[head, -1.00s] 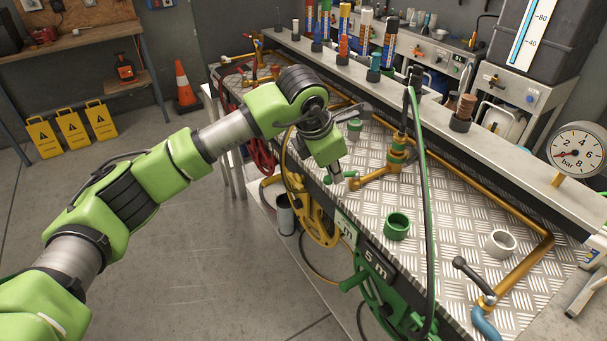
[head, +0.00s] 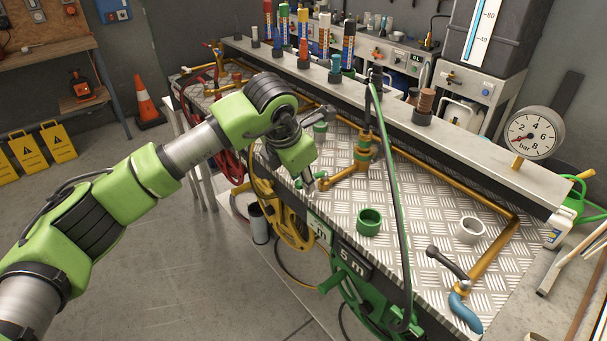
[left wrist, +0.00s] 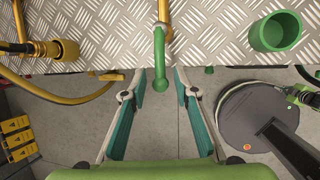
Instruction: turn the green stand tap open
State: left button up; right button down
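The green stand tap's short green handle (head: 322,176) sits on a brass pipe at the bench's front edge, left of a green ring-shaped cup (head: 369,221). In the left wrist view the handle (left wrist: 160,72) points toward me, between the fingertips. My left gripper (head: 308,184) is at the handle. The wrist view shows its fingers (left wrist: 157,82) open, one on each side, with a visible gap to the handle on both sides. The head view partly hides the fingers behind the wrist. My right gripper is in neither view.
The tread-plate bench top (head: 420,205) carries a grey ring (head: 469,230) and a black-handled lever on a blue-ended pipe (head: 461,296). A dark hose (head: 393,215) hangs in front of it. Yellow (head: 283,222) and green (head: 367,300) reels are below the front edge. A gauge (head: 533,135) stands right.

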pick_arm(q)
jog(key=shift+d+r, duration=0.15)
jog(key=shift+r, duration=0.1)
jog(key=shift+r, duration=0.25)
jog(key=v, duration=1.1)
jog(key=shift+s+a, duration=0.25)
jog(key=shift+s, duration=0.05)
